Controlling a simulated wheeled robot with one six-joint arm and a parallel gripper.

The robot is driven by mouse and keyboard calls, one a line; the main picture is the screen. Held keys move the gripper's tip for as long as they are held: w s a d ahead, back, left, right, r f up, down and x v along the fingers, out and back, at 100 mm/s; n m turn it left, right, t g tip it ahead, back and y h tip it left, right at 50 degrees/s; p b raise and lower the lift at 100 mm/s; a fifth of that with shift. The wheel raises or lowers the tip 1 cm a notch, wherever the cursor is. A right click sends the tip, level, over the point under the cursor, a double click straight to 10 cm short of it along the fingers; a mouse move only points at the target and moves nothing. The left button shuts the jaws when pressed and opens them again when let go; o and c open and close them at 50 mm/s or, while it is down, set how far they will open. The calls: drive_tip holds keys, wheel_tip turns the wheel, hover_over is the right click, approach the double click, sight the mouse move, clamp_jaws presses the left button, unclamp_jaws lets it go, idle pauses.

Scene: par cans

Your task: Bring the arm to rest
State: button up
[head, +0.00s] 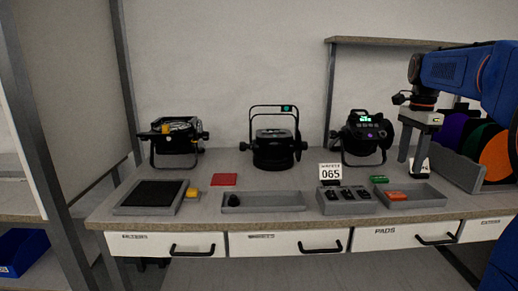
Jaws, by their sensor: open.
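My blue arm reaches in from the right edge of the head view. My gripper (412,162) points down over the right part of the bench (300,222), with its two grey fingers apart and nothing seen between them. It is just left of the rack of coloured discs and right of the right-hand par can (362,137), which has a lit green display. I cannot tell how high the fingertips are above the bench. A white card shows partly behind the right finger.
Two more black par cans stand at left (174,138) and centre (275,140). A disc rack (450,164) stands right. Along the front are a dark-padded tray (120,208), a long grey tray (290,207), a slotted holder (345,207) and a right tray (430,198). A 065 sign (331,172) stands behind.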

drive_tip(key=s+a+f+n+t, duration=0.1)
drive_tip(key=s+a+f+n, duration=0.2)
drive_tip(key=s+a+n, duration=0.35)
drive_tip(key=s+a+f+n+t, duration=0.1)
drive_tip(key=s+a+f+n, duration=0.25)
drive_tip(key=s, duration=0.65)
drive_tip(key=s+a+f+n+t, duration=0.1)
drive_tip(key=s+a+f+n, duration=0.2)
drive_tip(key=s+f, duration=0.3)
drive_tip(key=s+a+f+n+t, duration=0.1)
drive_tip(key=s+a+f+n, duration=0.1)
drive_tip(key=s+f+n, duration=0.2)
drive_tip(key=s+f, duration=0.3)
drive_tip(key=s, duration=0.1)
drive_tip(key=shift+s+a+f+n+t, duration=0.2)
drive_tip(key=shift+a+n+t, duration=0.1)
drive_tip(key=shift+a+t, duration=0.1)
